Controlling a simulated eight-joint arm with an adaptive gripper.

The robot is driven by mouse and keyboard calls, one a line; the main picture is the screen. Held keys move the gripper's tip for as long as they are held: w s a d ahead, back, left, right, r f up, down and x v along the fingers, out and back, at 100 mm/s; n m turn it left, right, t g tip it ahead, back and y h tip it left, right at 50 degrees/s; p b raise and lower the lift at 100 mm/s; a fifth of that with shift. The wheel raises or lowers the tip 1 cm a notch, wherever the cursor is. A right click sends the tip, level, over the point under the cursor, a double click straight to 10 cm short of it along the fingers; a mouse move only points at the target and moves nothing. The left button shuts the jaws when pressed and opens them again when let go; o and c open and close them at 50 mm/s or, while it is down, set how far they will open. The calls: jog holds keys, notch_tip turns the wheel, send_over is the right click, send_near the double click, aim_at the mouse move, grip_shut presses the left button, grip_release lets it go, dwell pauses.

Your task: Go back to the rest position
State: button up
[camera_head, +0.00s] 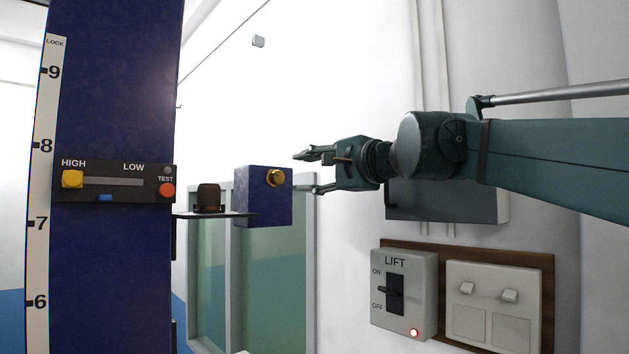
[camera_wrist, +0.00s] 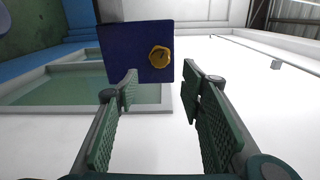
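My gripper (camera_head: 308,172) is at the end of my green arm, pointing left in the head view, with its fingers spread and nothing between them. In the wrist view the two textured finger pads (camera_wrist: 158,110) stand apart. The knob (camera_wrist: 160,57) also shows between and beyond the fingertips in the wrist view. The fingers appear apart from the knob.
A blue column (camera_head: 115,260) with a HIGH/LOW slider panel (camera_head: 115,182) stands at left. A small shelf (camera_head: 215,215) bears a dark brown object (camera_head: 208,197). A LIFT switch box (camera_head: 404,293) with a lit red lamp and a white switch plate (camera_head: 492,305) are on the wall below my arm.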

jog(key=s+d+f+n+g+h+b, duration=0.2)
jog(key=s+d+f+b, duration=0.4)
jog(key=f, duration=2.2)
jog(key=s+d+f+n+g+h+b, duration=0.1)
jog(key=s+d+f+n+h+b, duration=0.3)
jog(key=s+d+f, duration=0.9)
jog(key=s+d+f+n+g+h+b, duration=0.2)
jog(key=s+f, duration=1.6)
jog(key=f, duration=2.5)
jog(key=d+n+h+b, duration=0.2)
jog(key=d+h+b, duration=0.2)
jog(key=d+b, duration=0.2)
jog(key=shift+d+g, duration=0.3)
jog(key=shift+d, duration=0.6)
jog(key=shift+s, duration=0.1)
